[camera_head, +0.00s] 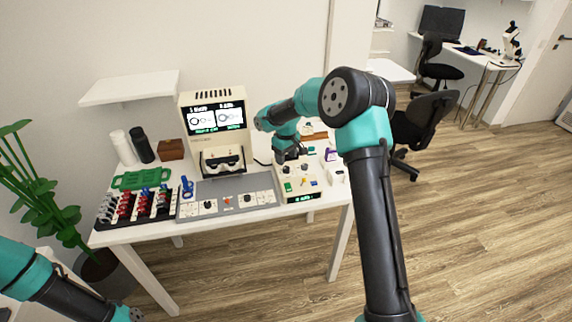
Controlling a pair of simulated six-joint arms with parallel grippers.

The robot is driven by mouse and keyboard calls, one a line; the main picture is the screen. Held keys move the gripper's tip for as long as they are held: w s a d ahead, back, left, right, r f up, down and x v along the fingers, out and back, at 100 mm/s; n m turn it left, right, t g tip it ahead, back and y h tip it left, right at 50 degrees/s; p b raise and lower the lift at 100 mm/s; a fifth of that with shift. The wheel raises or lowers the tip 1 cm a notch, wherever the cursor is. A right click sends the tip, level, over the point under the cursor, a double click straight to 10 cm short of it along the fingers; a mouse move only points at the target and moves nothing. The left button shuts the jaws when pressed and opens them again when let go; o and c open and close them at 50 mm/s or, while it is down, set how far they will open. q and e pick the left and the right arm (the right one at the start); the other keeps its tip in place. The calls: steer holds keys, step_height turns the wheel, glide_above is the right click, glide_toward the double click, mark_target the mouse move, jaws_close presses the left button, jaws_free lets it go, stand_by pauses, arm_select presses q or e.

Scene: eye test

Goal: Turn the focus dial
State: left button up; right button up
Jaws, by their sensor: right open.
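A white eye-test machine (216,133) with a lit screen stands at the back of the white table (130,236). In front of it lies a grey control panel (238,188) with small dark dials, such as a dark knob (208,206) at its left. A cream control box (300,184) with dark knobs, coloured buttons and a small green display sits to the right. I cannot tell which knob is the focus dial. My right gripper (281,157) points down, open, just behind or above the cream box; its fingertips are small and unclear. My left arm shows at the bottom left, its gripper outside the frame.
A rack of red, blue and dark pieces (137,207) and a green holder (141,179) are at the table's left. White and black cylinders (142,146) and a brown box (171,149) stand behind. A plant (40,190) is left of the table. Office chairs (425,122) stand right.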

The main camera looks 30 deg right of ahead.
mark_target(286, 168)
step_height(286, 168, up, 12)
stand_by(0.4)
stand_by(0.3)
